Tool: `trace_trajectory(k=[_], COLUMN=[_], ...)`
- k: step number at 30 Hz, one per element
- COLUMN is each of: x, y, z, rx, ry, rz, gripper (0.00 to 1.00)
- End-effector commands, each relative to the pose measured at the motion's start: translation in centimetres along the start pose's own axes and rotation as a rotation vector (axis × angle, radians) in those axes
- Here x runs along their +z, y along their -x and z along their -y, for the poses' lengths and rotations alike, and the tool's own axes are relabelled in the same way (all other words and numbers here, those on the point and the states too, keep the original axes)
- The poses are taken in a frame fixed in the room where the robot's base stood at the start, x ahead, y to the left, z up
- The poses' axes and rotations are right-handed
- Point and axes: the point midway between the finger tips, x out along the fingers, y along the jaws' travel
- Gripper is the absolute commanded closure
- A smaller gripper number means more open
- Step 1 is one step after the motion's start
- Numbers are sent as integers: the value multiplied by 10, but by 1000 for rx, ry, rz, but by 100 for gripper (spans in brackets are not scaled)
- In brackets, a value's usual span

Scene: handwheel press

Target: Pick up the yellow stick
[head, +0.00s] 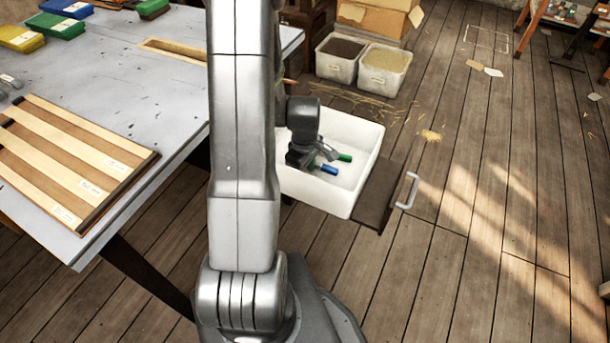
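No yellow stick can be made out in the head view. A blue stick (329,169) and a green stick (345,158) show inside a white tray (361,172), beside my gripper. My gripper (325,160) is low over or inside this tray, and its fingers are small and dark. I cannot tell whether they are open or shut, or whether anything is between them. My arm hides the left part of the tray, and the gripper covers part of its floor.
The tray sits in a pulled-out drawer with a brown front and a metal handle (407,190). A grey table (130,75) with a striped wooden board (70,160) stands left. Two filled bins (385,68) stand behind. The wooden floor right of the drawer is mostly clear.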

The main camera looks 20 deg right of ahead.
Motion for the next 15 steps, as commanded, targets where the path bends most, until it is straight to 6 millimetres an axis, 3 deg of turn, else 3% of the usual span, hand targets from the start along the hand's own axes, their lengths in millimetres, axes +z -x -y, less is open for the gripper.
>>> trace_trajectory(k=[3,9,15], x=[0,0,0], y=[0,0,0], z=[0,0,0], rx=[0,0,0], ry=[0,0,0], rz=[0,0,0], gripper=[58,97,100])
